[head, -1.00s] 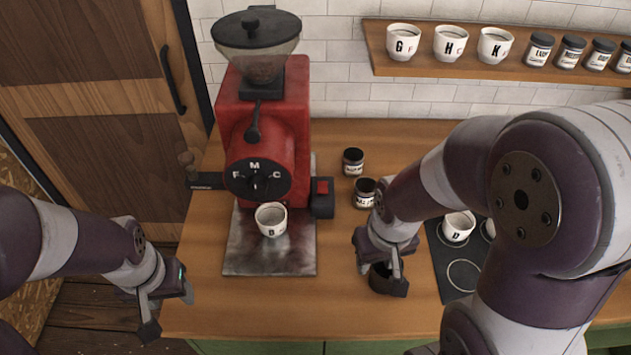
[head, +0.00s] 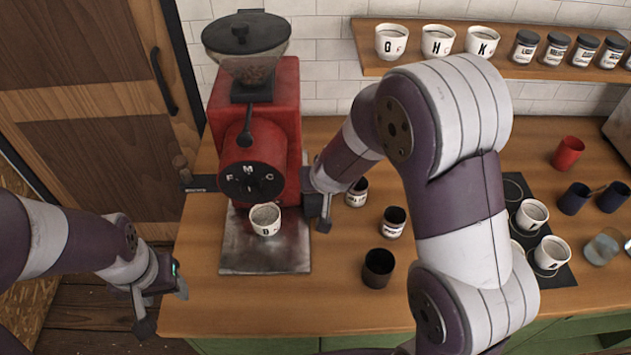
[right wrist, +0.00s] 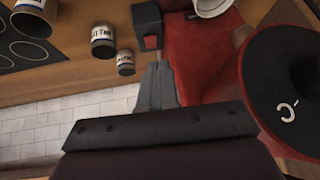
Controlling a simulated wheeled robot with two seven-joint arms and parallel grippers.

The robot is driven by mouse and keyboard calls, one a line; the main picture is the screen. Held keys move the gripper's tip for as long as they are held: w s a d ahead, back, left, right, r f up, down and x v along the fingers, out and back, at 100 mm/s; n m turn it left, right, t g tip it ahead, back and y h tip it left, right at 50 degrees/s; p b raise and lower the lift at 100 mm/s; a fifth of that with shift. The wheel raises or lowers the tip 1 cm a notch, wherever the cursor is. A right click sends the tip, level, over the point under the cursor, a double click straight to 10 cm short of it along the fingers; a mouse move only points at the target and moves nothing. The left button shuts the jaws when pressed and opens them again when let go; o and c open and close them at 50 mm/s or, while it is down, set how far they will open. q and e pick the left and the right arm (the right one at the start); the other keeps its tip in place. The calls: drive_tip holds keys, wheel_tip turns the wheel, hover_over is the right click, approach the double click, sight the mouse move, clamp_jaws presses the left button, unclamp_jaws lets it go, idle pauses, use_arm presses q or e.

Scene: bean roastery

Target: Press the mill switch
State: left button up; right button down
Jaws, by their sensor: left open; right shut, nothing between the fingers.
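The red mill (head: 270,120) stands at the back left of the counter, with a black dial (head: 250,178) on its front. Its switch is a black box with a red button, clear in the right wrist view (right wrist: 151,42). In the head view my right gripper largely covers the switch. My right gripper (head: 324,212) is shut and empty beside the mill's right side. In the right wrist view its fingertips (right wrist: 158,68) point towards the red button, close to it; I cannot tell whether they touch. My left gripper (head: 163,305) is open and empty, left of the counter.
A white cup marked B (head: 265,220) sits on the mill's metal plate (head: 265,258). A dark cup (head: 378,268) and two small jars, one of them here (head: 393,222), stand right of the mill. White cups (head: 532,214) rest on a dark mat further right.

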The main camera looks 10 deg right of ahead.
drive_tip(key=shift+m+t+h, duration=0.5)
drive_tip(key=shift+h, duration=0.4)
drive_tip(key=w, duration=0.4)
drive_tip(key=shift+d+f, duration=0.35)
drive_tip(key=b+x, duration=0.1)
drive_tip(key=x, duration=0.8)
drive_tip(key=shift+w+d+f+b, duration=0.1)
drive_tip(key=shift+w+f+b, duration=0.15)
drive_tip(key=shift+f+b, duration=0.1)
wheel_tip(320, 180, down, 3)
drive_tip(key=shift+w+r+b, duration=0.1)
drive_tip(key=shift+b, duration=0.55)
drive_tip(key=shift+f, duration=0.6)
